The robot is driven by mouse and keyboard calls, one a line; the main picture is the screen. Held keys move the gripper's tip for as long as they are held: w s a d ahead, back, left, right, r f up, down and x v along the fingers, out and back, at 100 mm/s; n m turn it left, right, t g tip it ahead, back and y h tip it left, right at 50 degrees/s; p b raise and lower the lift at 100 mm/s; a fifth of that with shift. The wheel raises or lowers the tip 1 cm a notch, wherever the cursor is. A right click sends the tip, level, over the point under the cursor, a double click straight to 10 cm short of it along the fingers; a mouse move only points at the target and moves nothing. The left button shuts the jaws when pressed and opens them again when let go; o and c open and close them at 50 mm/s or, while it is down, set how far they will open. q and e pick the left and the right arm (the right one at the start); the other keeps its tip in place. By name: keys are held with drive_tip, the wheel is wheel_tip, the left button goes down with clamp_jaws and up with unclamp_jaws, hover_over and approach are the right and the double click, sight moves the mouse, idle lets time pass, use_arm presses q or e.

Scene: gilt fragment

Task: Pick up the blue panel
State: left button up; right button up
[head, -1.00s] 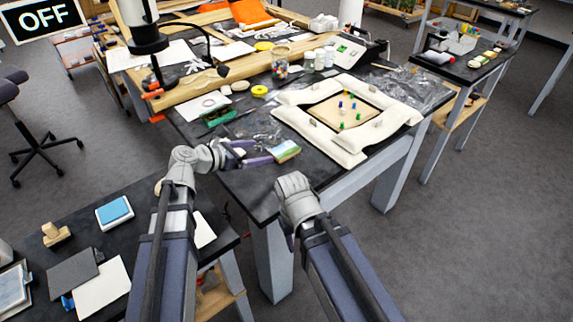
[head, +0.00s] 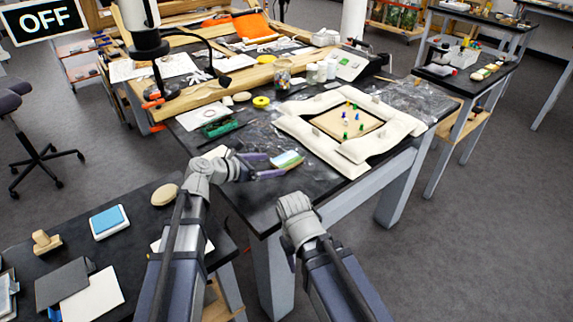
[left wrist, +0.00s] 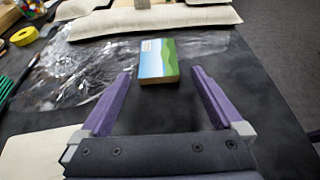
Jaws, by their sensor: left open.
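The blue panel (head: 287,160) is a small block painted with blue sky and green hills. It lies on the dark worktop near its front corner. It also shows in the left wrist view (left wrist: 158,58), straight ahead. My left gripper (head: 268,166) is open and empty, its purple fingers pointing at the panel. In the left wrist view the fingertips (left wrist: 160,74) are on either side of the panel's near end, with a gap on each side. My right arm reaches in below the worktop's front corner; its fingers are not visible.
Crumpled clear film (left wrist: 95,60) lies beside and behind the panel. A pale padded frame (head: 350,165) with small pegs stands behind it. A yellow tape roll (head: 261,102) lies farther back. A blue-topped pad (head: 108,219) is on the lower left table.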

sight(281, 162)
use_arm(q)
drive_tip(key=b+x, duration=0.1)
drive_tip(key=x, duration=0.2)
drive_tip(key=shift+w+d+f, duration=0.1)
drive_tip(key=shift+w+f, duration=0.15)
drive_tip(key=shift+r, duration=0.1)
drive_tip(key=shift+c, duration=0.5)
drive_tip(key=c, duration=1.2)
drive_tip(key=shift+r, duration=0.1)
drive_tip(key=shift+c, duration=0.2)
wheel_tip(281, 162, up, 10)
drive_tip(key=p, duration=1)
